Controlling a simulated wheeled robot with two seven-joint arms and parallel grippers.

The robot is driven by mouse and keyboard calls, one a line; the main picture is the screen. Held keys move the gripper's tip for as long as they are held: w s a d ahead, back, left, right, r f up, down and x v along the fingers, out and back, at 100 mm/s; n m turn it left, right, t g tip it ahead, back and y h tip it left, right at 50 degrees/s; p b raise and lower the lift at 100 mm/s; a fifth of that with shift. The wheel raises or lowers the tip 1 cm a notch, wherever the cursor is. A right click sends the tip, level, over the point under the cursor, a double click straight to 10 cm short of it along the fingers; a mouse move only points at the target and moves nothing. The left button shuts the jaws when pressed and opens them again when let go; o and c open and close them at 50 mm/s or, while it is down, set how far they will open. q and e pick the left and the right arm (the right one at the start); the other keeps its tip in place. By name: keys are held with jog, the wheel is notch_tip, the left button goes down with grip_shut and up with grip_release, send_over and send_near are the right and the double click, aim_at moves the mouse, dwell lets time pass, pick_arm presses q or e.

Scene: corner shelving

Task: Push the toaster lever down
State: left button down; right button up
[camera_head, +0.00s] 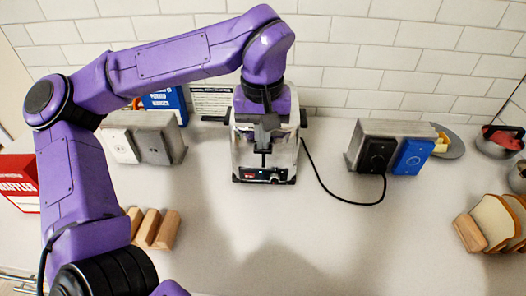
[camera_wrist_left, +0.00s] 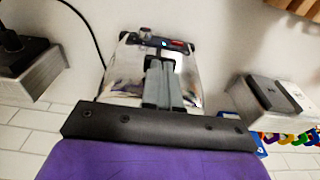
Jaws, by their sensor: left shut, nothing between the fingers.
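The silver toaster (camera_head: 243,158) stands on the counter against the tiled wall, its dark front panel facing me. It also shows in the wrist view (camera_wrist_left: 124,72), with a small knob (camera_wrist_left: 146,32), a blue light and a red label on its front panel. My left gripper (camera_head: 263,150) reaches down over the top of the toaster, and in the wrist view its fingers (camera_wrist_left: 161,66) are together and empty, pointing toward the front panel. I cannot tell whether they touch the toaster. The lever is not clearly distinguishable. My right gripper is out of view.
Outlet boxes stand left (camera_head: 172,120) and right (camera_head: 352,148) of the toaster. A black cord (camera_head: 330,193) runs to the right one. Bread slices (camera_head: 493,222) in a wooden rack are far right; an empty-looking wooden rack (camera_head: 148,227) and waffle box (camera_head: 18,180) are left. The counter in front is clear.

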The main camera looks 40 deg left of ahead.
pick_arm(q)
notch_tip(320, 180, down, 6)
jog(key=b, duration=0.2)
jog(key=shift+b, duration=0.35)
jog(key=shift+s+d+r, duration=0.1)
jog(key=shift+s+r, duration=0.05)
jog(key=shift+r, duration=0.05)
jog(key=shift+s+d+r+p, duration=0.15)
jog(key=shift+s+d+p, duration=0.2)
jog(key=shift+s+p, duration=0.2)
jog(key=shift+s+d+r+p, duration=0.15)
jog(key=shift+s+d+p, duration=0.25)
jog(key=shift+s, duration=0.25)
jog(key=shift+w, duration=0.1)
